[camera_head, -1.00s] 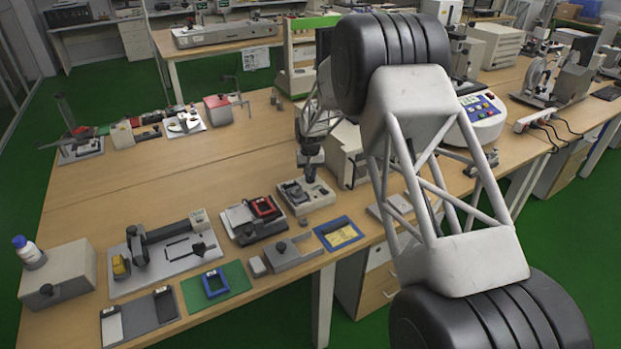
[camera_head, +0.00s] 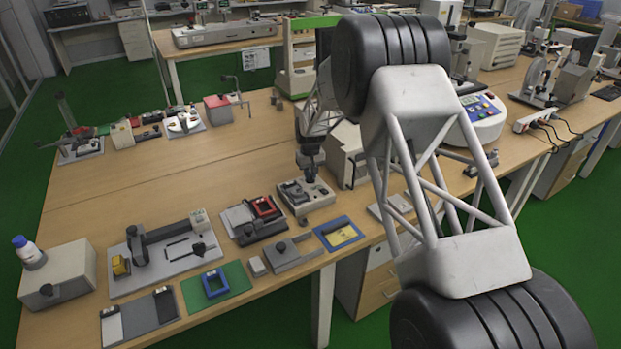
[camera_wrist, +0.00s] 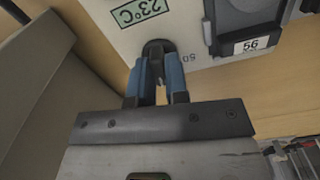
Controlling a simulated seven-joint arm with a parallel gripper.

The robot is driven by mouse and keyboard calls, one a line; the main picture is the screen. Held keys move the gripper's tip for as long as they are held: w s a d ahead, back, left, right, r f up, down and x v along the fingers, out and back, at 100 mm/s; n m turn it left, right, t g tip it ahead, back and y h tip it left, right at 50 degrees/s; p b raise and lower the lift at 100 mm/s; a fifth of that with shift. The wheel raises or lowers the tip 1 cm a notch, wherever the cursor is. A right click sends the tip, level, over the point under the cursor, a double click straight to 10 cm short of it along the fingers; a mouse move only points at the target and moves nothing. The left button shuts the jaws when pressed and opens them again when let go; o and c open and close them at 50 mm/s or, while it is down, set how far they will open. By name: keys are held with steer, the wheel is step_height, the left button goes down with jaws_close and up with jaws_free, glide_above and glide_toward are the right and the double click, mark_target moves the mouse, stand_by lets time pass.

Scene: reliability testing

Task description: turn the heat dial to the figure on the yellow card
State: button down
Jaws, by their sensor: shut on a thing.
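The heat dial (camera_wrist: 158,48) is a dark round knob on a pale panel in the wrist view. My gripper (camera_wrist: 157,68) has its blue fingers shut on it, hiding part of the dial and any pointer. Beside the dial is a printed mark that looks like 50. A green display (camera_wrist: 140,12) on the panel appears upside down and seems to read 23°C. In the head view, my gripper (camera_head: 309,174) is down at the pale dial unit (camera_head: 322,198). A yellow card (camera_head: 342,236) lies in a blue-rimmed tray (camera_head: 323,241); its figure is too small to read.
A dark-framed part with a white label (camera_wrist: 250,46) sits near the dial; the label's orientation is unclear. A dark device with a red frame (camera_head: 264,207) stands left of the dial unit. A grey box (camera_wrist: 35,90) rises close to my gripper. The table's middle left is clear.

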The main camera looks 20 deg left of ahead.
steer(key=shift+a+r+n, duration=0.15)
steer(key=shift+a+n, duration=0.05)
steer(key=shift+n, duration=0.8)
steer(key=c, duration=1.4)
jaws_free()
steer(key=shift+s, duration=0.1)
steer(key=shift+o, duration=0.5)
steer(key=shift+d, duration=0.1)
steer(key=shift+d+r, duration=0.1)
steer(key=shift+r, duration=2)
